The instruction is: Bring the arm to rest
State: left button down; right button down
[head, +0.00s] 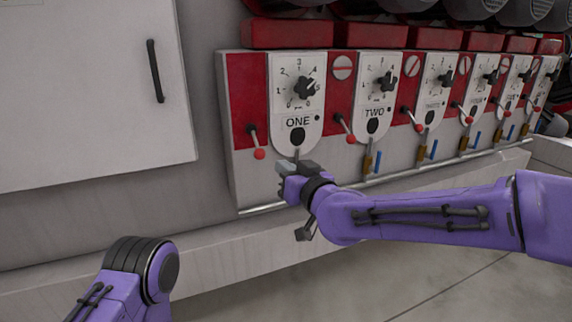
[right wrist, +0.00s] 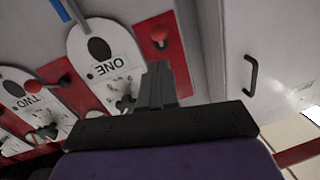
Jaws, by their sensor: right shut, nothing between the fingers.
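My right arm, purple, reaches in from the right in the head view. Its gripper (head: 288,169) is in front of the lower part of the panel marked ONE (head: 297,122), just below its black oval. In the right wrist view the dark fingers (right wrist: 157,84) are together with nothing between them. Panel ONE also shows there (right wrist: 104,68), upside down, to the left of the fingers. I cannot tell whether the fingers touch the machine. Of my left arm only a purple section shows at the bottom left; its gripper is out of the picture.
The red and grey machine front carries a row of dial panels, including TWO (head: 375,112). A red-knobbed lever (head: 258,153) sticks out left of ONE. A metal rail (head: 400,175) runs along the lower front. A pale door with a black handle (head: 155,71) is at the left.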

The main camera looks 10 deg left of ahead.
jog(key=shift+v, duration=0.85)
jog(key=shift+w+d+f, duration=0.1)
jog(key=s+d+f+m+g+h+p, duration=0.1)
jog(key=s+d+f+m+h+p, duration=0.2)
jog(key=d+f, duration=0.5)
jog(key=s+d+f+m+g+h, duration=0.1)
jog(key=s+d+f+m+h, duration=0.25)
jog(key=d+f, duration=0.45)
jog(key=s+d+f+m+g+h+p, duration=0.1)
jog(key=s+d+f+m+h+p, duration=0.25)
jog(key=f, duration=0.85)
jog(key=s+d+f+m+g+h+p, duration=0.1)
jog(key=s+d+f+g, duration=0.1)
jog(key=s+d, duration=0.3)
jog(key=s+d+f+g+h+p, duration=0.1)
jog(key=s+d+f+g, duration=0.2)
jog(key=s, duration=1.1)
jog(key=s+d+f+m+g+h+p, duration=0.1)
jog(key=s+d+f+g+h+p, duration=0.1)
jog(key=s+d+f, duration=0.4)
jog(key=s+d, duration=0.3)
jog(key=shift+s+m+g, duration=0.3)
jog(key=shift+g, duration=0.1)
